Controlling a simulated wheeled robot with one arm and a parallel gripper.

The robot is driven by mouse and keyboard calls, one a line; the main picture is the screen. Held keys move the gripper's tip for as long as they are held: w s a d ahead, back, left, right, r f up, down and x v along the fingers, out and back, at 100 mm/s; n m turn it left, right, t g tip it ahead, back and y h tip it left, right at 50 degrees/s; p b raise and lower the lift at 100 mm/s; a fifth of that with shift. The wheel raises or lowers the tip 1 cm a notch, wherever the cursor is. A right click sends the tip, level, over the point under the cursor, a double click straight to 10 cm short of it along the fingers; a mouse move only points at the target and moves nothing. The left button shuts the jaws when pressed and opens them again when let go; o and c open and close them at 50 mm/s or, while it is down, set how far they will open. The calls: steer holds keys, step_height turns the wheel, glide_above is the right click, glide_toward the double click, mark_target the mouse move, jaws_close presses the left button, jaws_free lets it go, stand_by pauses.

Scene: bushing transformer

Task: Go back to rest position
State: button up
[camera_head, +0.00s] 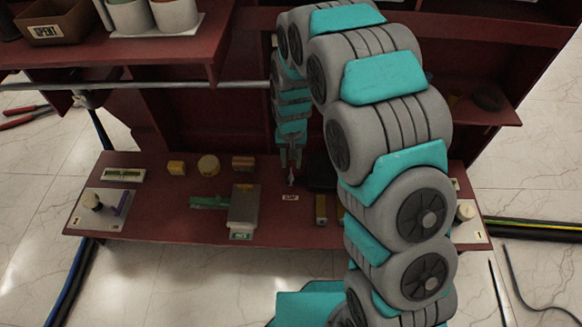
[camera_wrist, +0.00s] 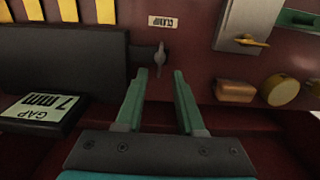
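My gripper (camera_head: 291,158) hangs over the back middle of the dark red bench (camera_head: 160,232), with my arm arching in from the right. In the wrist view my gripper (camera_wrist: 163,74) has its two green fingers apart with nothing between them. A small metal clamp lever (camera_wrist: 160,55) stands just beyond the fingertips, beside a "CLAMP" label (camera_wrist: 162,22). The lever also shows below the gripper in the head view (camera_head: 291,179). I cannot tell whether the fingers touch it; a gap seems to show.
A grey block (camera_head: 243,205) with a green piece (camera_head: 208,202) lies left of the gripper. A dark box with a "GAP 7 mm" plate (camera_wrist: 40,110) is left in the wrist view. A shelf with a bin (camera_head: 52,22) and a metal rail (camera_head: 180,85) stand at upper left.

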steer(key=shift+r, duration=1.2)
steer(key=shift+d+r, duration=0.1)
steer(key=shift+r, duration=0.05)
steer(key=s+d+r+p, duration=0.2)
steer(key=s+d+r, duration=0.4)
steer(key=r, duration=0.5)
steer(key=s+d+r+p, duration=0.1)
steer(key=s+d+r, duration=0.2)
steer(key=s, duration=0.6)
steer(key=s+d+r+g+p, duration=0.1)
steer(key=s+d+r, duration=0.2)
steer(key=s+r, duration=0.4)
steer(key=s+d+r+p, duration=0.1)
steer(key=s+r, duration=0.4)
steer(key=s, duration=0.6)
steer(key=shift+s+d+g, duration=0.25)
steer(key=shift+d+g, duration=0.15)
steer(key=shift+d, duration=0.5)
